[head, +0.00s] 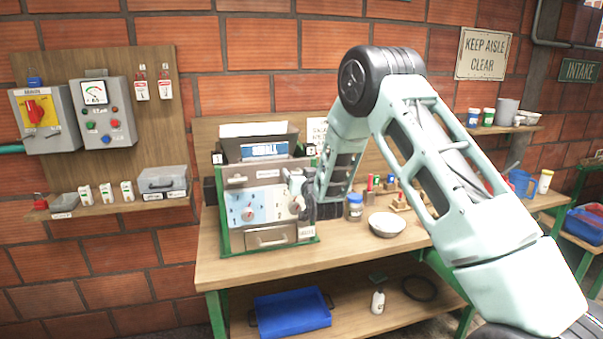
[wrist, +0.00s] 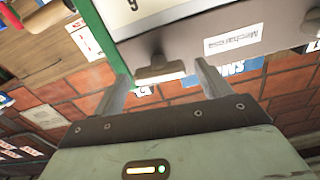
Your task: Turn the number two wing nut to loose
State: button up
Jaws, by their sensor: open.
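The bench machine (head: 236,232) has a green frame, a top box labelled "SMALL" and a light-blue front panel with red-marked dials. My gripper (head: 298,190) is at the right side of this front and hides part of it. The tab juts from the edge of a grey plate (wrist: 222,42) with a partly readable label. Contact is not visible. I cannot tell whether this tab is the number two wing nut; no wing nut is clearly readable in the head view.
A white bowl (head: 387,224) and a blue-lidded jar (head: 355,207) stand right of the machine on the wooden bench (head: 345,245). A blue tray (head: 292,312) lies on the lower shelf. Switch boxes (head: 103,112) hang on the left wall. My arm crosses the right side.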

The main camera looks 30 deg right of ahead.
jog(key=c, duration=1)
jog(key=shift+f+b, duration=0.1)
jog(key=shift+b, duration=0.25)
jog(key=shift+b, duration=0.35)
jog(key=shift+n+b, duration=0.5)
jog(key=o, duration=1)
jog(key=shift+s, duration=0.1)
